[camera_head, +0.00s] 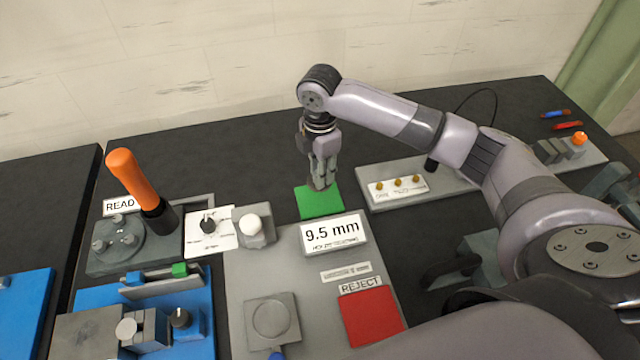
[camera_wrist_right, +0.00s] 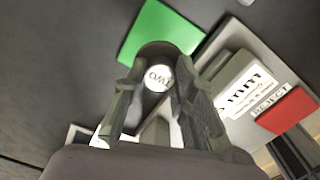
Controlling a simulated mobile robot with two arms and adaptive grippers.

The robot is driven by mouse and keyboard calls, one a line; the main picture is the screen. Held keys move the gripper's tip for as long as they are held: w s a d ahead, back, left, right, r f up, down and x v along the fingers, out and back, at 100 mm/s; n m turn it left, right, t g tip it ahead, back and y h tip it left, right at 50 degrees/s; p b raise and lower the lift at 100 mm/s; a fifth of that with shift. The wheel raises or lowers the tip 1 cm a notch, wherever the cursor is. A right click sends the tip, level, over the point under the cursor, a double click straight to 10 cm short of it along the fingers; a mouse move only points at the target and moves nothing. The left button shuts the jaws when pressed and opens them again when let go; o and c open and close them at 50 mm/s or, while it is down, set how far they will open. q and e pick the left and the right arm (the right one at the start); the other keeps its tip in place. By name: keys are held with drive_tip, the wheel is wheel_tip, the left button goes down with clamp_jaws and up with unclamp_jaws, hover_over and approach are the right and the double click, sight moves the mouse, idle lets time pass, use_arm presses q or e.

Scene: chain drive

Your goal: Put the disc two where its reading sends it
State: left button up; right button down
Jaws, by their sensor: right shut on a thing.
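My right gripper (camera_head: 320,184) points down over the near-back edge of the green pad (camera_head: 319,203), in the head view. It is shut on disc two (camera_wrist_right: 158,77), whose white face marked TWO shows between the fingers in the right wrist view; the gripper also shows there (camera_wrist_right: 157,85). The disc is hard to make out in the head view, and whether it touches the pad cannot be told. The display (camera_head: 333,234) reads 9.5 mm. The red pad (camera_head: 371,317) lies in front, below a REJECT label (camera_head: 360,284). My left gripper is not in view.
A READ label (camera_head: 121,204) stands beside an orange-handled lever (camera_head: 135,178) at left. A grey block with a white knob (camera_head: 252,228) is left of the display. A grey panel with brass knobs (camera_head: 446,184) lies right of the green pad. Blue fixtures (camera_head: 200,344) stand front left.

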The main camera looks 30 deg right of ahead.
drive_tip(key=shift+f, duration=0.9)
wheel_tip(320, 180, down, 4)
drive_tip(key=shift+f+p, duration=0.1)
drive_tip(key=shift+p, duration=0.25)
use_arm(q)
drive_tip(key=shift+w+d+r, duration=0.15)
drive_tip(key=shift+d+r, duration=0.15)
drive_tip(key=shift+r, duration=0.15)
use_arm(e)
drive_tip(key=shift+f, duration=0.1)
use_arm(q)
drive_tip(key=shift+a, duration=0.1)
use_arm(e)
drive_tip(key=shift+f, duration=0.15)
drive_tip(key=c, duration=1.3)
unclamp_jaws()
wheel_tip(320, 180, up, 12)
drive_tip(key=shift+f+b, duration=0.15)
drive_tip(key=shift+b, duration=1.05)
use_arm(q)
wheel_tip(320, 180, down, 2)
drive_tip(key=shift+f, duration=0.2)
use_arm(e)
drive_tip(key=shift+r, duration=0.35)
